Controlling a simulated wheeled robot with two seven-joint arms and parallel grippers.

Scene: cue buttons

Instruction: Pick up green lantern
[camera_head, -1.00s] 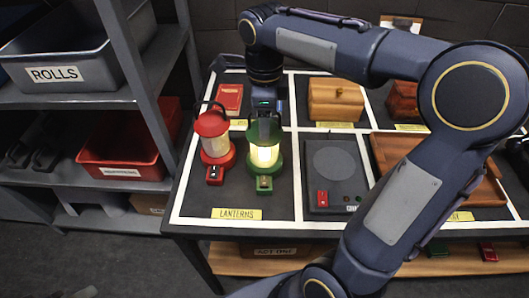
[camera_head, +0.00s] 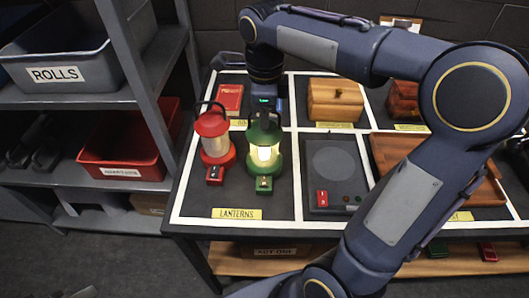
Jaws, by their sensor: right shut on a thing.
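The green lantern (camera_head: 264,155) stands upright in the lanterns section of the table, its lamp glowing pale yellow. My right gripper (camera_head: 265,112) reaches down from above and is shut on the top of the green lantern; the lantern and wrist partly hide the fingers. I cannot tell whether the lantern's base is clear of the table. A red lantern (camera_head: 215,140) stands just left of it, with its black handle raised and its lamp looking dull. My left gripper is not in view.
A dark panel with a red switch (camera_head: 321,198) lies to the right. Behind are a red book (camera_head: 230,97) and a wooden box (camera_head: 335,100). A shelf with a grey bin (camera_head: 70,45) and a red bin (camera_head: 125,150) stands left. The "LANTERNS" label (camera_head: 236,213) marks bare table in front.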

